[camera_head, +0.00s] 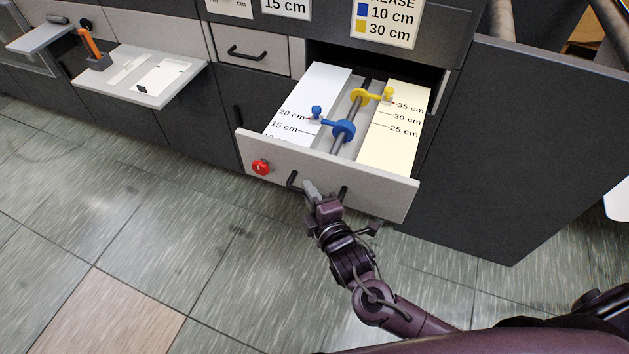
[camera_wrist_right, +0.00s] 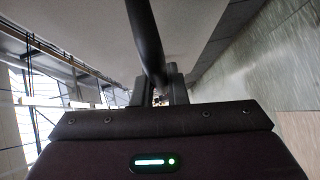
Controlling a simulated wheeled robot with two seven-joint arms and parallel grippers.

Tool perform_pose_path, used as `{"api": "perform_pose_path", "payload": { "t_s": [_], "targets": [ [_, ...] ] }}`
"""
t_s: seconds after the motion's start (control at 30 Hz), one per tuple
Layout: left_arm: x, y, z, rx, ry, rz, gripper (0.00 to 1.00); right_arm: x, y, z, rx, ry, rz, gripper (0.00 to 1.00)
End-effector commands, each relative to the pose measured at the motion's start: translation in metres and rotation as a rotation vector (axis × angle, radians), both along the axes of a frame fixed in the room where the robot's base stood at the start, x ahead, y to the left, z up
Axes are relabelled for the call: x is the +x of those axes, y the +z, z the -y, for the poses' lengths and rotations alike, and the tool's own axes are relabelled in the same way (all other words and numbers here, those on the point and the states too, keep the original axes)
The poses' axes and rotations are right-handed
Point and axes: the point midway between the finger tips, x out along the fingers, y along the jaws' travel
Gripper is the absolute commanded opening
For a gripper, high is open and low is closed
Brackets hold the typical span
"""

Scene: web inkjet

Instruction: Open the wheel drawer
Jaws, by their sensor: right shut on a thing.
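The wheel drawer (camera_head: 385,190) stands pulled out from the dark cabinet, with its inside in plain view. Inside it a rod carries a blue wheel (camera_head: 343,130) and a yellow wheel (camera_head: 359,96), between a white scale panel and a cream scale panel. A red knob (camera_head: 261,167) sits on the left of its light grey front. My right gripper (camera_head: 313,190) is at the dark bar handle (camera_head: 292,181) on that front and is shut on it. The right wrist view shows the handle bar (camera_wrist_right: 146,40) running between the fingers (camera_wrist_right: 160,92). My left gripper is not in view.
A shut smaller drawer (camera_head: 248,50) is left of the open one. A grey shelf (camera_head: 165,75) with an orange-handled tool (camera_head: 91,45) juts out at upper left. A large dark panel (camera_head: 530,140) stands on the right. The tiled floor in front is clear.

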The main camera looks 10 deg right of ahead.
Motion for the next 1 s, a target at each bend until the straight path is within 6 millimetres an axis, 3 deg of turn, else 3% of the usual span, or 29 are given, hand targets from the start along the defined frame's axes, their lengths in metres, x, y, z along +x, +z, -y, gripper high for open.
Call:
{"api": "perform_pose_path", "payload": {
  "t_s": [0.37, 0.4, 0.53, 0.83, 1.0],
  "targets": [
    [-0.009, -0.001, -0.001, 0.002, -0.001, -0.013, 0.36, -0.001, 0.000, 0.000, -0.001, -0.001, 0.002, 0.00],
    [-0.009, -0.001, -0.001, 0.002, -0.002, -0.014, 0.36, 0.000, 0.000, 0.000, -0.001, -0.001, 0.002, 0.18],
    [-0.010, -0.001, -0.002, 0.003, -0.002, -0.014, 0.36, -0.001, 0.000, 0.000, -0.001, -0.001, 0.002, 0.34],
    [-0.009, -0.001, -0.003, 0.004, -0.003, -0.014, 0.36, -0.003, 0.000, 0.000, 0.000, 0.000, 0.001, 0.34],
    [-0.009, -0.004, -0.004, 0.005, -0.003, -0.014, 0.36, -0.023, 0.001, 0.004, 0.001, 0.000, -0.002, 0.34]
  ]
}}
